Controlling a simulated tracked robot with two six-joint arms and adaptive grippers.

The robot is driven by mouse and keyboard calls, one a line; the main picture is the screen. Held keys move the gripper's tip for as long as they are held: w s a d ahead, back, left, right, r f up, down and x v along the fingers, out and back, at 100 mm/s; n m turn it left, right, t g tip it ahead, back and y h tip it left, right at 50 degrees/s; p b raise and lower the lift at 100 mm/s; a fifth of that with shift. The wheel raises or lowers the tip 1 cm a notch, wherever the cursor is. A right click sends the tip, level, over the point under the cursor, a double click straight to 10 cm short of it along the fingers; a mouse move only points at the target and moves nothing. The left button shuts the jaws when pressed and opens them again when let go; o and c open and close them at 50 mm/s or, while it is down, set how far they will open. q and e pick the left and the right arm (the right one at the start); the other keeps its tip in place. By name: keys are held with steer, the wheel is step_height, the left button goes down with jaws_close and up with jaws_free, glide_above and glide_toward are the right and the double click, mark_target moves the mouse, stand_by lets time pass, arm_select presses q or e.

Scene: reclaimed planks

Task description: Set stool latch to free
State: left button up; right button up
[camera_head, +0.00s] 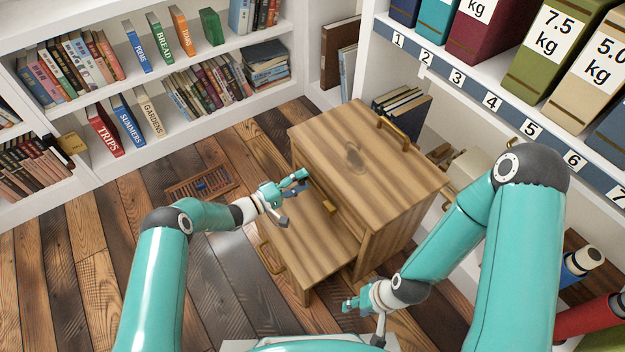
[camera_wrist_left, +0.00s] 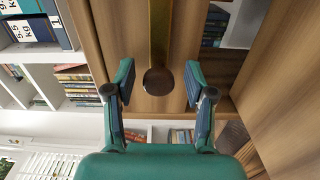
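The wooden step stool (camera_head: 335,145) stands on the floor in the middle of the head view, with a high top and a lower step (camera_head: 305,245). A small brass piece (camera_head: 329,207), which looks like the latch, sits on the upright face above the step. In the left wrist view a brass bar (camera_wrist_left: 160,35) ends in a dark round knob (camera_wrist_left: 158,81). My left gripper (camera_head: 296,197) is open beside the stool; its fingers stand on either side of the knob (camera_wrist_left: 158,95), apart from it. My right gripper (camera_head: 360,320) looks open and empty in front of the stool.
Brass handles are on the stool's top (camera_head: 393,133) and lower step (camera_head: 270,258). A floor vent (camera_head: 200,184) lies left of the stool. Bookshelves (camera_head: 225,45) stand behind, and a numbered shelf (camera_head: 490,100) with weight-marked boxes is at right. Plank floor is clear at left.

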arm_select(q)
steer(key=shift+a, duration=0.1)
steer(key=v, duration=1.2)
steer(key=shift+f, duration=0.1)
